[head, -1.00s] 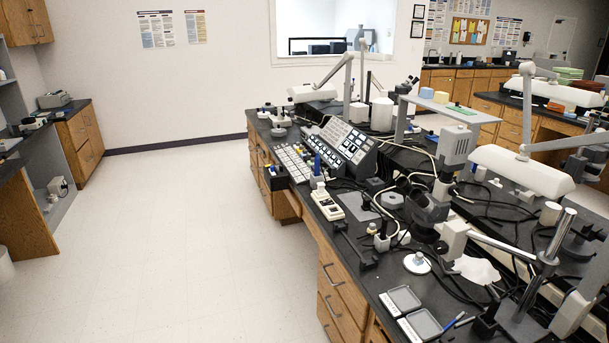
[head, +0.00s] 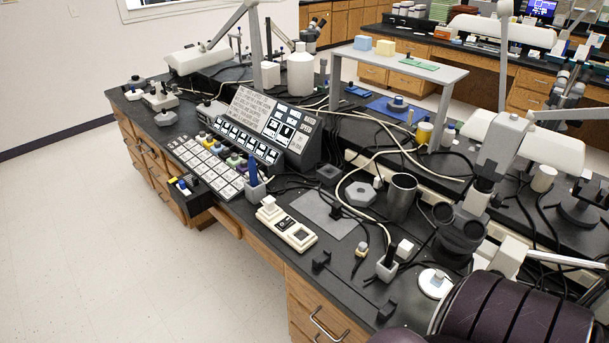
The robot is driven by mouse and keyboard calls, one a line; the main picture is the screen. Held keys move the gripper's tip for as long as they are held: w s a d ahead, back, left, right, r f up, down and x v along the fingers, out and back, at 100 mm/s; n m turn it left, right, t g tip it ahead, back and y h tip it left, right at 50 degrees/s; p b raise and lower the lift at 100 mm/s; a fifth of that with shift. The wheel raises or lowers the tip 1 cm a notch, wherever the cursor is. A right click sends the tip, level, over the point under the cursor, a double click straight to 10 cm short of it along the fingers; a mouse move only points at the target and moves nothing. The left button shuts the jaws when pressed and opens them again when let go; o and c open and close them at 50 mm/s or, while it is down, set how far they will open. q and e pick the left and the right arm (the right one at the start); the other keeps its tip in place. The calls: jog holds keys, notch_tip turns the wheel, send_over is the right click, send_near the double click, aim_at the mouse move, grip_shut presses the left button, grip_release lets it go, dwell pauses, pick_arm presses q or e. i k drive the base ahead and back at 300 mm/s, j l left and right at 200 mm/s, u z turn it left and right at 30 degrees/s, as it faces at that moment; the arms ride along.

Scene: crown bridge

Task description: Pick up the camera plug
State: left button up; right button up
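I cannot tell for sure which thing is the camera plug. A small pale plug-like piece (head: 361,249) with a dark cable stands on the black bench (head: 340,275), right of the white control box. A microscope (head: 462,230) with dark eyepieces stands farther right, with black cables around it. Neither gripper shows. A dark segmented part at the bottom right corner seems to be my own arm, and it covers part of the bench.
A grey shelf (head: 402,68) stands behind. The floor (head: 130,240) at left is clear.

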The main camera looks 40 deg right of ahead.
aim_at(336, 208)
jog(key=i+j, duration=0.1)
jog(key=i, duration=1.8)
jog(key=i+z, duration=0.1)
jog(key=z, duration=0.35)
jog(key=i+z, duration=0.1)
jog(key=z, duration=0.3)
jog(key=i+z, duration=0.1)
jog(key=z, duration=0.35)
jog(key=i+j+z, duration=0.1)
jog(key=z, duration=0.35)
